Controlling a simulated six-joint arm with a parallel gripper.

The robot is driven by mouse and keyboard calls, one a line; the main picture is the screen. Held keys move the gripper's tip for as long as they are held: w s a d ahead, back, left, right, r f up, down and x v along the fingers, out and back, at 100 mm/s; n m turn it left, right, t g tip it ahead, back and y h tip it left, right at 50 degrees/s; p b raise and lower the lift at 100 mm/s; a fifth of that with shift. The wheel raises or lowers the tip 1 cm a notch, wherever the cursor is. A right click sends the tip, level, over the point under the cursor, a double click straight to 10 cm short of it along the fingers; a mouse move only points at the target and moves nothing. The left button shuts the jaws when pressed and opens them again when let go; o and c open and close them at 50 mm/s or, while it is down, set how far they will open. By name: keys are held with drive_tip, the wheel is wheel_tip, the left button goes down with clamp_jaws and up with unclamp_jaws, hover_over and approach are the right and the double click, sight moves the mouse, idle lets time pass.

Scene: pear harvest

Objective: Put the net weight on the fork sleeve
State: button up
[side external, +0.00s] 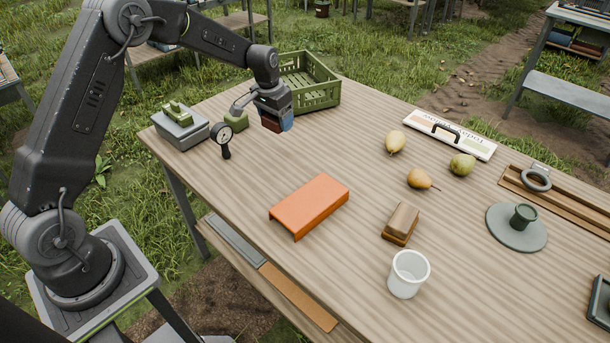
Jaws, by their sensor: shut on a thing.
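My gripper (277,116) is shut on a small dark red and blue block, which I take to be the net weight (286,124). My gripper hides much of it, and it appears held above the far left part of the table. An orange, channel-shaped cover, likely the fork sleeve (311,203), lies open side down on the table. It is below and right of my gripper in the picture, clearly apart from the held block. Its top is bare.
A dial gauge (223,138), a grey box (181,129) and a green crate (309,83) are near my gripper. Pears, a brown block (401,223), a white cup (408,274) and a round grey base (516,231) stand to the right. Table between gripper and cover is clear.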

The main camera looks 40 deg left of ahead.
drive_tip(key=s+d+r, duration=0.3)
drive_tip(key=s+d, duration=0.5)
drive_tip(key=s, duration=0.2)
hover_over(312, 198)
drive_tip(key=shift+m, duration=0.3)
drive_tip(key=f, duration=0.6)
drive_tip(key=shift+s+a+f, duration=0.2)
drive_tip(key=shift+s+f, duration=0.05)
drive_tip(key=shift+f, duration=0.15)
drive_tip(key=shift+w+d+f, duration=0.1)
drive_tip(key=shift+d+f, duration=0.15)
drive_tip(key=shift+f, duration=1.9)
drive_tip(key=shift+f, duration=0.2)
drive_tip(key=o, duration=1.1)
